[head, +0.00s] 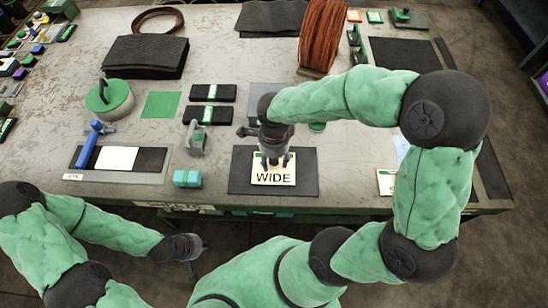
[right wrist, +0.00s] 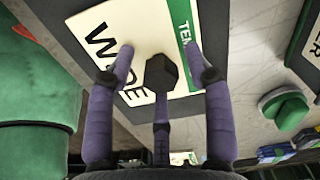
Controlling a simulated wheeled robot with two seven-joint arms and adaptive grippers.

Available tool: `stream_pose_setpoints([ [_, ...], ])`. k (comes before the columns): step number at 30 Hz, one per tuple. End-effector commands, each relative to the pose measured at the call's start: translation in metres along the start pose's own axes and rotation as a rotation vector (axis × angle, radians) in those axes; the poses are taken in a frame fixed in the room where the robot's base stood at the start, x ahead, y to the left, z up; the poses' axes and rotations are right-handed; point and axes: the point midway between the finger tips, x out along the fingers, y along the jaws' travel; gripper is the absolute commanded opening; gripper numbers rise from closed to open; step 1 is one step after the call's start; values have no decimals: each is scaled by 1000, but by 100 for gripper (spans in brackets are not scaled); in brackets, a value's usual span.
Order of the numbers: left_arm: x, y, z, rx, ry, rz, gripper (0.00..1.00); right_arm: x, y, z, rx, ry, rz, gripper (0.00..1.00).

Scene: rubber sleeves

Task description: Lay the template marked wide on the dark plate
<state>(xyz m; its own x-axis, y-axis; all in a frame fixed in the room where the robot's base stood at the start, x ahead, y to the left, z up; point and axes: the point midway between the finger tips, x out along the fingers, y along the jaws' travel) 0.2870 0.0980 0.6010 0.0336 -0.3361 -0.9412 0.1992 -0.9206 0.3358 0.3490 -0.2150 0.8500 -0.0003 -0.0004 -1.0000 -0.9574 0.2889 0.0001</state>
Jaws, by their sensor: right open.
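The template marked WIDE (head: 273,177) is a cream card with black letters and a green band. It lies on the dark plate (head: 242,184), near the front edge of the table. The card also shows in the right wrist view (right wrist: 145,30), with dark plate (right wrist: 75,45) around it. My right gripper (head: 275,160) is over the card's far part, its fingers spread and nothing between them. In the right wrist view my right gripper (right wrist: 160,62) hides part of the lettering. My left gripper (head: 200,247) hangs off the table's front edge; its finger opening is unclear.
Another cream card (head: 386,182) lies to the right, partly behind my right arm. A teal block (head: 187,178) and a grey clamp-like tool (head: 196,138) stand left of the plate. A tray (head: 80,158) with a blue-handled tool (head: 92,145) lies further left. A copper-coloured coil (head: 323,35) stands behind.

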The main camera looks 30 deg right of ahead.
Motion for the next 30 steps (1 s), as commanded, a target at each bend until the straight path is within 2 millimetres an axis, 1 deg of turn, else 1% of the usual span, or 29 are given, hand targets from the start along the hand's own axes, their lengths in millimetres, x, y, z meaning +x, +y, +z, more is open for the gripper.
stream_pose_setpoints([
  [2, -5, 2, 0, 0, 0, 0, 0, -8, 0, 0, 0, 0, -2, 52],
  [5, -11, 4, 0, 0, 0, 0, 0, -24, -1, 0, 0, -2, -4, 52],
  [12, -29, 10, 1, 0, 0, 0, 0, -75, -1, 1, 0, -2, -5, 52],
  [15, -34, 12, 1, 0, 0, 0, 0, -92, -1, 0, 0, -1, -4, 52],
  [18, -38, 14, 1, 0, 0, 0, 0, -106, -1, 0, -1, -2, -3, 52],
  [21, -41, 15, 2, 0, 0, 0, 0, -116, 0, 0, -1, -1, -1, 52],
  [24, -42, 15, 2, 0, 0, 0, 0, -121, 0, 0, 0, -1, -1, 52],
  [30, -42, 15, 2, 0, 0, 0, 0, -122, 0, 0, 0, 0, 0, 52],
])
